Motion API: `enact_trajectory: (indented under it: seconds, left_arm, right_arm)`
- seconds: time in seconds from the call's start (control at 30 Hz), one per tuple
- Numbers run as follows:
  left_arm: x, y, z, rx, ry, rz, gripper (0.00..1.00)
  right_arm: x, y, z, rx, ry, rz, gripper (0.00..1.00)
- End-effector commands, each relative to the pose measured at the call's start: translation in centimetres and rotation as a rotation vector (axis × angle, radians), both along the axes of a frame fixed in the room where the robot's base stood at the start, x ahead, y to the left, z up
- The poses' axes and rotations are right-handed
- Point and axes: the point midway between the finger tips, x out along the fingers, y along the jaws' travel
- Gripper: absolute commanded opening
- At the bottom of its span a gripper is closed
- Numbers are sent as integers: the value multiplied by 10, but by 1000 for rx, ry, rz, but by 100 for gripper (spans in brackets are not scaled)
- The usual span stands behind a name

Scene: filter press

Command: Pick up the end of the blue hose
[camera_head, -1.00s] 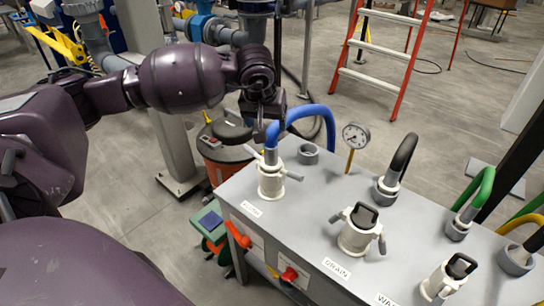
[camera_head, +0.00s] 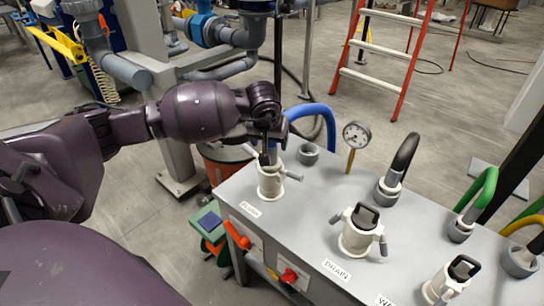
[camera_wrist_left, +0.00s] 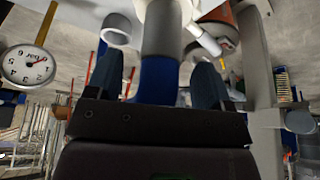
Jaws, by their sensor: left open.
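The blue hose (camera_head: 318,112) arches behind my left gripper, and its end goes down toward the white coupling (camera_head: 270,184) at the panel's left end. My left gripper (camera_head: 268,152) is just above that coupling and hides most of the hose end. In the left wrist view the open fingers (camera_wrist_left: 157,84) stand one on each side of the blue hose (camera_wrist_left: 158,76), with gaps visible. The hose's grey end cuff (camera_wrist_left: 160,30) lies beyond the fingertips. My right gripper is not in view.
The grey panel (camera_head: 300,215) carries more white couplings, including the DRAIN one (camera_head: 358,230). A black hose (camera_head: 405,155), a green hose (camera_head: 478,190) and a gauge (camera_head: 356,134) stand to the right. A grey ring (camera_head: 308,154) is close beside the gripper.

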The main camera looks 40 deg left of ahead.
Motion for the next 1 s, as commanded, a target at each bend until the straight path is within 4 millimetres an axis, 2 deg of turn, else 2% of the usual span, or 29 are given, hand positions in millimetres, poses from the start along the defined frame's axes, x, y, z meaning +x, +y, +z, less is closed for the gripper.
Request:
enact_trajectory:
  seconds: [0.3, 0.37, 0.8, 1.0]
  left_arm:
    - [2, 1, -4, 0, -1, 0, 75]
    - [2, 1, -4, 0, -1, 0, 67]
    - [2, 0, -4, -2, -1, -1, 0]
    - [2, 0, -4, -3, -3, -2, 0]
  right_arm:
    - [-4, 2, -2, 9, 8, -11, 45]
    - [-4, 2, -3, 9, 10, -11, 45]
    - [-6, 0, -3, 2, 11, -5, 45]
    - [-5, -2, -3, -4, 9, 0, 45]
